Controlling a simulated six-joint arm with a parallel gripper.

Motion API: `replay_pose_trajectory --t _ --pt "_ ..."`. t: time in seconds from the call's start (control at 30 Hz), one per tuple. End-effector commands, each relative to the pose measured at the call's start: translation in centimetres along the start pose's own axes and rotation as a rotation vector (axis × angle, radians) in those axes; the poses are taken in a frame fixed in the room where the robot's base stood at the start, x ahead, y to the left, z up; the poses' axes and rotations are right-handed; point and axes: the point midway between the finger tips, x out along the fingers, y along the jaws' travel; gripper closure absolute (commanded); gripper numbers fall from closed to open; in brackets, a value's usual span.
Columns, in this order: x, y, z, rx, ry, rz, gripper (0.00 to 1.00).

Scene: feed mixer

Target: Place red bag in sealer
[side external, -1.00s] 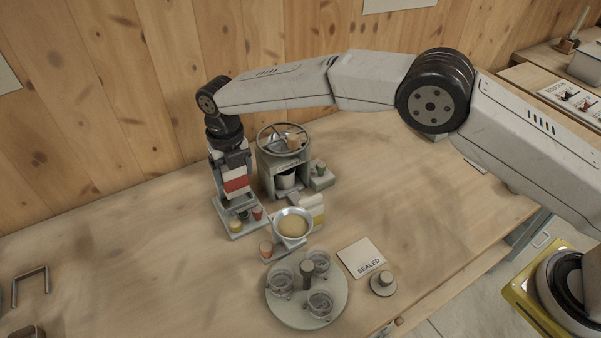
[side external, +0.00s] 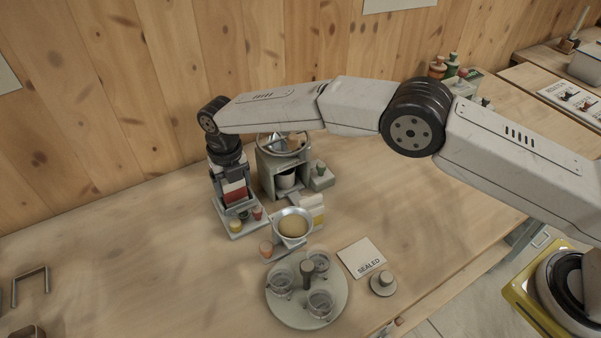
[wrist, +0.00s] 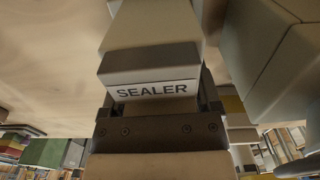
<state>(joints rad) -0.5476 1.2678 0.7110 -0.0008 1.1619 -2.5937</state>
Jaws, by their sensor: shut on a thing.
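The red bag (side external: 235,192), with a white band above the red, is upright at the left of the work area in the side view. My gripper (side external: 234,178) points down and is shut on it from above. The sealer (wrist: 152,88) shows its label in the wrist view, very close to the camera; its grey base (side external: 243,229) shows in the side view, with small coloured knobs on it. The bag sits low over this base. I cannot tell whether its bottom touches the sealer. The bag is not clearly seen in the wrist view.
A scale with a bowl (side external: 293,223) and a round tray (side external: 275,310) with glass jars are in front. A SEALED card (side external: 361,257) lies to the right.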

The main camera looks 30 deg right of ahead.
Motion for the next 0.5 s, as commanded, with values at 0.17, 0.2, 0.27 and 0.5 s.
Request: replay_pose_trajectory --t 0.17,0.2,0.27,0.5 --pt "-0.04 0.02 0.03 0.000 -0.001 0.001 0.93" --pt "-0.04 0.02 0.03 0.000 -0.001 0.001 0.93" --pt "0.02 0.02 0.02 0.000 -0.001 0.001 0.93" --pt "0.30 0.01 0.01 0.000 -0.001 0.000 0.00"
